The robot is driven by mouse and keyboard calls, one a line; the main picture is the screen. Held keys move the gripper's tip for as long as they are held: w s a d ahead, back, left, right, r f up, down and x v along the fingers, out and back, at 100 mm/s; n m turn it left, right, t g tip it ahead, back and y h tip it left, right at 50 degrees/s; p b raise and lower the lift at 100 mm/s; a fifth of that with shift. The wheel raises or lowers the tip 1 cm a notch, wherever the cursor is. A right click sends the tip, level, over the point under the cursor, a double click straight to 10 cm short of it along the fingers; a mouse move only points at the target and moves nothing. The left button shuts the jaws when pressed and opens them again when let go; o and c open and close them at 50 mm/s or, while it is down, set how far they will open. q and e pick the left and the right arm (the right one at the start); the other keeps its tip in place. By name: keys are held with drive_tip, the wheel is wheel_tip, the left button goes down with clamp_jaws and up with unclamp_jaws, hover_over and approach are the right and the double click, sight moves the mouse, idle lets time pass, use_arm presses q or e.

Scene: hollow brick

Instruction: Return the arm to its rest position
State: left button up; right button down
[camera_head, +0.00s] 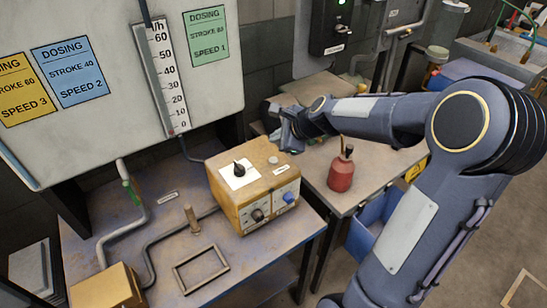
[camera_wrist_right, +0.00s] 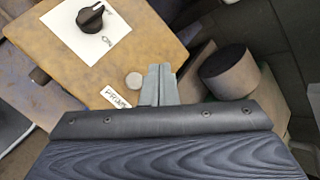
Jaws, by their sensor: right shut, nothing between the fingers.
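My right arm (camera_head: 400,120) reaches in from the right of the head view and stretches left across the second table. Its gripper (camera_head: 290,132) is beside the back right of a yellow control box (camera_head: 240,205). In the right wrist view the two grey fingers (camera_wrist_right: 158,75) are together and empty, close to the box's top right edge. A round pale button (camera_wrist_right: 133,79) and a label (camera_wrist_right: 117,95) are just left of the fingertips. The black knob (camera_wrist_right: 90,17) on its white plate is further left. I cannot tell whether the fingers touch the box. My left gripper is not in view.
A red bottle (camera_head: 341,172) stands on the second table (camera_head: 375,165) below my forearm. A blue bin (camera_head: 372,225) is under that table. A tank with a scale (camera_head: 163,80) rises behind the box. A small wooden frame (camera_head: 201,268) lies on the front table.

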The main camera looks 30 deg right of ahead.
idle(0.5)
drive_tip(key=s+a+r+n+g+y, duration=0.1)
drive_tip(key=s+a+r+n, duration=0.1)
drive_tip(key=s+a+n, duration=0.35)
drive_tip(key=s+a+r+n, duration=0.3)
drive_tip(key=s+n, duration=0.3)
drive_tip(key=s, duration=0.2)
drive_tip(key=s+a+f+n+g, duration=0.1)
drive_tip(key=s+f+n, duration=0.1)
drive_tip(key=s+n, duration=0.3)
drive_tip(key=s+a+f+n+g, duration=0.1)
drive_tip(key=s+a+f+n, duration=0.1)
drive_tip(key=s+n, duration=0.3)
drive_tip(key=s, duration=0.4)
drive_tip(key=shift+s+a+f+n, duration=0.2)
drive_tip(key=shift+s+a+n, duration=0.05)
drive_tip(key=shift+n, duration=0.1)
